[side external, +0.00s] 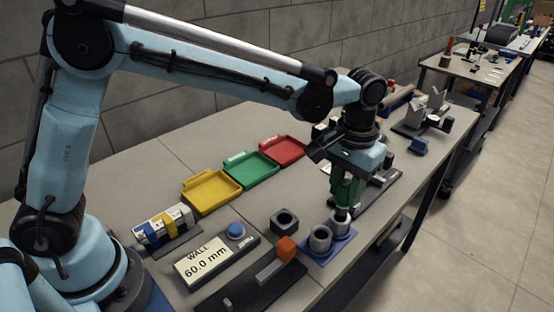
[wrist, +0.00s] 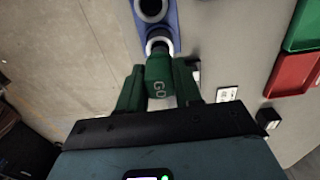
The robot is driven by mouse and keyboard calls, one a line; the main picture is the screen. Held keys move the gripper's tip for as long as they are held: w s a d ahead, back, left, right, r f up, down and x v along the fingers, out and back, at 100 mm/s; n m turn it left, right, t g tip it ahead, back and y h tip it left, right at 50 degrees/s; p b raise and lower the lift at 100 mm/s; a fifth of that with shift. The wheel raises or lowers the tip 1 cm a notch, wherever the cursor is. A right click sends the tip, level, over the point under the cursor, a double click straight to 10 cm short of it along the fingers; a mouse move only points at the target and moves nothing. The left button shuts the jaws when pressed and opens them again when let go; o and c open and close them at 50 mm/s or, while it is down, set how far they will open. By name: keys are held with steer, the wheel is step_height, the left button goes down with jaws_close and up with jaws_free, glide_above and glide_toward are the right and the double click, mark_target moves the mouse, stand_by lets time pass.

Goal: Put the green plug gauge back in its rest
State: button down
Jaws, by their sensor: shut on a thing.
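The green plug gauge (wrist: 159,76), marked GO, sits between the fingers of my gripper (wrist: 160,92) in the wrist view. My gripper (side external: 347,190) is shut on it and points down in the side view. The gauge's lower end is at the far grey ring (side external: 339,224) on a blue plate (side external: 316,252); I cannot tell how deep it is in the bore. A second grey ring (side external: 320,239) stands beside it on the same plate. A dark square block with a hole (side external: 284,221) stands left of the plate; I cannot tell whether it is the gauge's rest.
Yellow (side external: 212,191), green (side external: 251,169) and red (side external: 282,151) trays line the back. More fixtures (side external: 425,118) stand at the far right.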

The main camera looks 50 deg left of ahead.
steer(key=shift+r, duration=0.35)
steer(key=shift+a, duration=0.1)
steer(key=shift+s+a+r, duration=0.2)
steer(key=shift+s+a, duration=0.05)
steer(key=s+a+r, duration=0.2)
steer(key=s+a, duration=0.5)
steer(key=shift+a+r, duration=0.3)
steer(key=shift+a, duration=0.1)
steer(key=shift+f, duration=2.6)
steer(key=shift+f, duration=2.1)
